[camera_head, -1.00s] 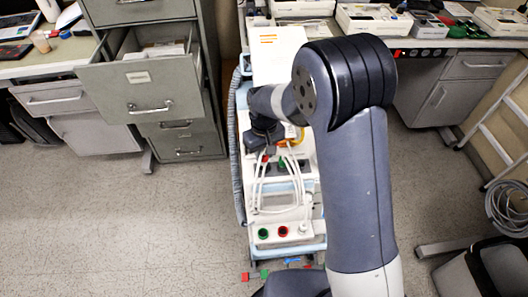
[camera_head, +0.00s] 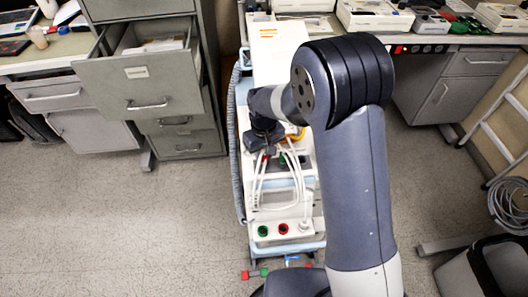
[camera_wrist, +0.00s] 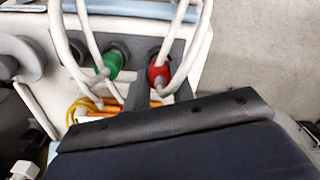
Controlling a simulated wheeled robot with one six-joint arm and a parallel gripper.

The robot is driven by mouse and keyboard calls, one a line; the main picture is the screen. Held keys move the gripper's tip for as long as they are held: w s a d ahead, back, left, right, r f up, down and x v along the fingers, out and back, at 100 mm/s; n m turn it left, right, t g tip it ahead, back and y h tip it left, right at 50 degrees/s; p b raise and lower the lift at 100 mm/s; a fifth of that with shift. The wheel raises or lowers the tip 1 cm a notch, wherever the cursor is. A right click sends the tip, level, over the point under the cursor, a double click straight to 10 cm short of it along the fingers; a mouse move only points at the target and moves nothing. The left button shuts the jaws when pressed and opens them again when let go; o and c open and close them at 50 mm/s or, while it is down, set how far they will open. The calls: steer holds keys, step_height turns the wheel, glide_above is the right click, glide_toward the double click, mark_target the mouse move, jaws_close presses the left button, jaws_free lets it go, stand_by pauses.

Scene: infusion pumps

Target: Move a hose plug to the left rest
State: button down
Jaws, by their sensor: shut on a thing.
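A red hose plug (camera_wrist: 158,74) with a white hose shows at the dark panel in the wrist view. A green hose plug (camera_wrist: 112,62) is left of it. In the head view the red plug (camera_head: 265,158) and green plug (camera_head: 284,160) show small under the hoses. My gripper (camera_head: 264,146) is low over the pump cart at the red plug. In the wrist view my gripper's dark finger (camera_wrist: 139,95) is against the red plug; it appears shut on it, though the contact is partly hidden. A green round port (camera_head: 263,231) and a red round port (camera_head: 283,230) sit on the front panel.
White hoses (camera_head: 262,185) loop over the cart's front. An orange-yellow cable (camera_wrist: 85,106) lies close to my gripper. A corrugated hose (camera_head: 237,150) hangs at the cart's left side. An open drawer (camera_head: 150,85) juts out at the left. The floor front left is clear.

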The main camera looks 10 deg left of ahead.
steer(key=shift+f+b, duration=0.3)
steer(key=shift+f, duration=0.2)
steer(key=c, duration=1.1)
jaws_free()
steer(key=shift+r, duration=0.15)
step_height(320, 180, up, 11)
steer(key=shift+f, duration=0.15)
